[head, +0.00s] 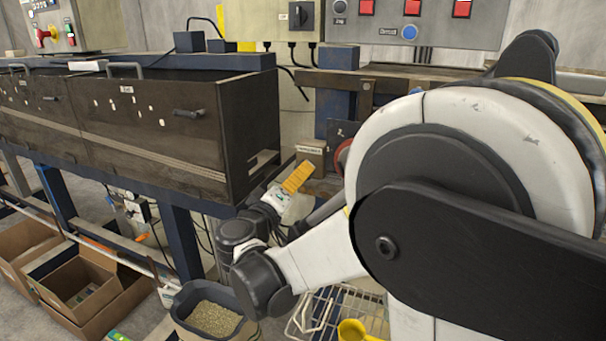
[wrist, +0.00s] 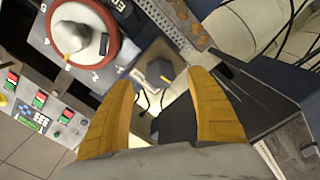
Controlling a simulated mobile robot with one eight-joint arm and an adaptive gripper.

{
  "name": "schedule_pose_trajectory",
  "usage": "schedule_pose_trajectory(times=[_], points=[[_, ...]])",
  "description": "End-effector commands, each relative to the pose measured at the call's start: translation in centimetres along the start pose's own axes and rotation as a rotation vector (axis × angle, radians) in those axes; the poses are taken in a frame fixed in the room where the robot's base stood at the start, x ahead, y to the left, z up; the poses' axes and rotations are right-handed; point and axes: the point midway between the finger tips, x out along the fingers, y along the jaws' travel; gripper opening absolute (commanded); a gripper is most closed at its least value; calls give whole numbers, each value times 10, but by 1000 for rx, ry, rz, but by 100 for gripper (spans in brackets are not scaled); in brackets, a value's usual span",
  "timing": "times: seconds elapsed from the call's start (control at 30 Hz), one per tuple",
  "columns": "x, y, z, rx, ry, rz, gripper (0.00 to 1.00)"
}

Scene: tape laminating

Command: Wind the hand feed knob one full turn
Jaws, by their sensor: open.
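My gripper (head: 298,177) has yellow-orange fingers and is at the right end of the dark machine housing. In the wrist view, my gripper (wrist: 160,80) is open, with nothing between its fingers. A dark faceted knob (wrist: 159,71) on a pale block shows beyond the gap between the fingertips, apart from them as far as I can tell. A larger red-rimmed round dial (wrist: 75,35) with a grey centre knob lies to its upper left. The frames do not settle which is the hand feed knob. In the head view, a red round part (head: 342,156) is mostly hidden behind my arm.
The dark housing (head: 150,130) stands left of my gripper. A grey control panel (head: 420,20) is at the back. Below are a bin of pellets (head: 213,318), cardboard boxes (head: 75,290) and a wire basket (head: 325,310). Cables hang near the machine in the wrist view.

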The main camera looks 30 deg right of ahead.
Motion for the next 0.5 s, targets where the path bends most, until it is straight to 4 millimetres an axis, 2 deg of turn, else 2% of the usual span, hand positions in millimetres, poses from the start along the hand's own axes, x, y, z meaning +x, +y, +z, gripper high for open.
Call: schedule_pose_trajectory(times=[0.03, 0.2, 0.3, 0.5], points=[[-13, -1, -1, 0, 4, -3, 66], [-47, 0, -1, 0, 3, -2, 66], [-60, 0, -1, 0, 2, -1, 66], [-70, 0, 0, 0, 0, 0, 66]])
